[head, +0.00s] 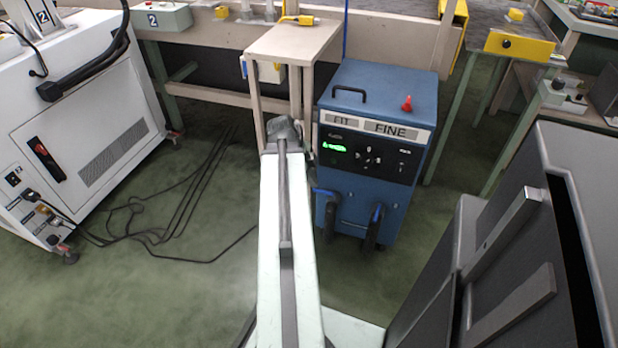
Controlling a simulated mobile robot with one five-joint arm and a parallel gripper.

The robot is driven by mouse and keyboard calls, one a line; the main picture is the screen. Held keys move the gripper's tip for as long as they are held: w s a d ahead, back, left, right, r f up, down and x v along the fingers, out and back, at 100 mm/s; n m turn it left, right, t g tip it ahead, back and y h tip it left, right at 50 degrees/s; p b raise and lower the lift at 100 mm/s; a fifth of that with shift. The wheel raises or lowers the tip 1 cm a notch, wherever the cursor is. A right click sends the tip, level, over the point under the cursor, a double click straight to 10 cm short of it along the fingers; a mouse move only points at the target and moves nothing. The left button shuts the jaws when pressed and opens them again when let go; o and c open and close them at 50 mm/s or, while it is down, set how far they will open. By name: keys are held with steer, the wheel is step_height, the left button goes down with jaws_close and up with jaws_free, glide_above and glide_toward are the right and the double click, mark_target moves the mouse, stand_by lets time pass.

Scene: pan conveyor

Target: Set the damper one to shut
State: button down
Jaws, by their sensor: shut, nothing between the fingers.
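My pale arm reaches forward from the bottom centre in the head view. My gripper (284,130) is at its far end, shut and empty, in front of a small beige table and left of the blue machine. Its fingers are small and mostly hidden by the wrist. I cannot tell which thing is damper one, as no label reading one is legible. A yellow lever-like handle (297,20) lies at the back edge of the beige table, beyond my gripper.
A blue machine (350,225) with a black panel, red knob and handle stands right of my arm. A white cabinet (95,125) is at left, with black cables (185,200) on the green floor. A dark panelled unit (515,245) fills the lower right.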

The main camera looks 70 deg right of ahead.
mark_target(316, 190)
steer(key=d+f+b, duration=0.1)
steer(key=f+b, duration=0.1)
steer(key=f, duration=0.1)
steer(key=d+f+b, duration=0.1)
steer(key=f, duration=0.1)
steer(key=shift+s+d, duration=0.1)
steer(key=shift+d, duration=0.25)
steer(key=shift+d+f+b, duration=0.35)
steer(key=shift+d+b, duration=0.15)
steer(key=shift+b, duration=0.15)
steer(key=shift+a, duration=0.1)
